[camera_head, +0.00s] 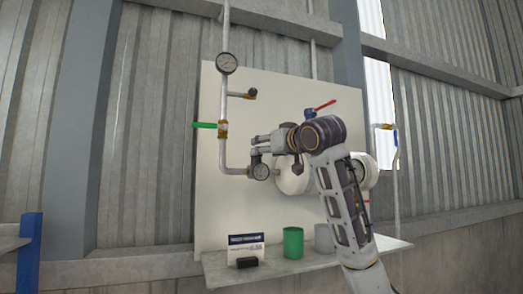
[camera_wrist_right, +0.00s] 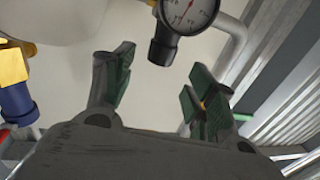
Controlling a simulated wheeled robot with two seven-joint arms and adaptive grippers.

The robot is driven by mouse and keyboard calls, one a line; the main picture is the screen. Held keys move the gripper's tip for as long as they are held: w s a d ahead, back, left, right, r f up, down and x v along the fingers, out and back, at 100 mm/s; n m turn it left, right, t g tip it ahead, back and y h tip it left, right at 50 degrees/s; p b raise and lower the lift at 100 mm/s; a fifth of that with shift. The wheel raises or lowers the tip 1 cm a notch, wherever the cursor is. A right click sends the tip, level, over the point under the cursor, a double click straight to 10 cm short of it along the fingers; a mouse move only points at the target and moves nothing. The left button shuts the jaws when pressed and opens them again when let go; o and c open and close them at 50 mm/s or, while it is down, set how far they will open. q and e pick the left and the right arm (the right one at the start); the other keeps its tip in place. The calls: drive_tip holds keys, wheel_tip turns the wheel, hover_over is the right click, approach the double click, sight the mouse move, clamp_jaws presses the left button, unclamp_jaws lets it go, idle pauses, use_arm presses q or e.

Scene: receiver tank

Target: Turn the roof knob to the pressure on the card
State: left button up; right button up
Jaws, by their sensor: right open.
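The black roof knob (camera_wrist_right: 162,48) sits beside a round white gauge (camera_wrist_right: 188,12) in the right wrist view. In the head view this gauge (camera_head: 261,172) is low on the pipework, and the dark knob (camera_head: 256,159) is partly hidden by my gripper. My right gripper (camera_head: 254,145) is open just above the knob. In the wrist view the knob lies beyond the spread fingers (camera_wrist_right: 160,72), apart from them. The white card (camera_head: 246,249) with a dark blue header stands on the shelf; its figures are too small to read. My left gripper is not in view.
A larger gauge (camera_head: 227,62) tops the vertical pipe, with a green lever (camera_head: 205,125) below it. A red lever (camera_head: 325,105) shows behind my right wrist. A green cup (camera_head: 293,242) and a grey cup (camera_head: 323,238) stand on the shelf (camera_head: 220,272).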

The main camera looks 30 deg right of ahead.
drive_tip(key=shift+s+a, duration=0.2)
drive_tip(key=shift+s, duration=2.25)
